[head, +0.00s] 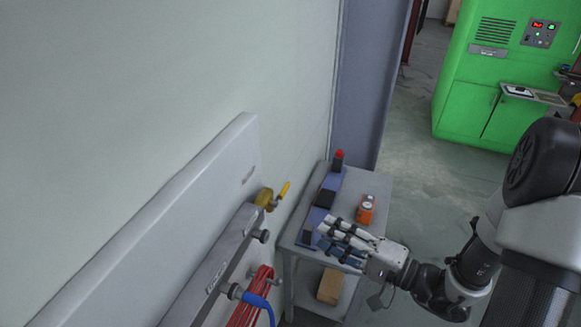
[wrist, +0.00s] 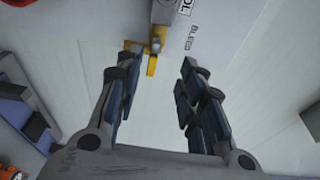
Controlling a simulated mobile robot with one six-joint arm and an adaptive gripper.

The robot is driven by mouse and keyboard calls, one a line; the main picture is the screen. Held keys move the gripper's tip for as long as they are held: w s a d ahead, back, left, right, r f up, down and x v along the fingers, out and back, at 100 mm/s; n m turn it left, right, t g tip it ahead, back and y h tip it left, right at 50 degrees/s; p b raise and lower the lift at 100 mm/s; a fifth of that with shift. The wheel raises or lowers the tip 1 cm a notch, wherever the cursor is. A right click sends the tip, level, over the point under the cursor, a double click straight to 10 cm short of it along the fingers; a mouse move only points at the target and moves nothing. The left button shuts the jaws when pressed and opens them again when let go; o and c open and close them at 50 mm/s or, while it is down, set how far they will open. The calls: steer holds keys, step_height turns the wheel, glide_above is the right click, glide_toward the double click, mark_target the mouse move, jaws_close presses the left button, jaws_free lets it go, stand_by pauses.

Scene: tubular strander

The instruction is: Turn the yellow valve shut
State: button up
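The yellow valve (head: 268,197) is mounted on the wall side at the end of a grey rail, with its yellow lever handle (head: 284,190) sticking up and out to the right. In the wrist view the yellow handle (wrist: 152,65) shows at the top, ahead of and between the fingertips. My gripper (head: 326,236) is right of and below the valve in the head view, apart from it. In the wrist view my gripper (wrist: 157,68) has its two fingers spread with nothing between them. Part of the valve body is cut off by the wrist view's top edge.
A red coiled hose (head: 252,300) and a blue hose (head: 262,306) hang below the rail. A green cabinet (head: 470,110) stands farther back.

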steer(key=w+d+m+t+h, duration=0.1)
steer(key=w+d+m+t, duration=0.1)
steer(key=d, duration=0.1)
steer(key=p, duration=0.4)
glide_toward(286, 191)
steer(key=x, duration=0.9)
steer(key=shift+f, duration=0.1)
jaws_close()
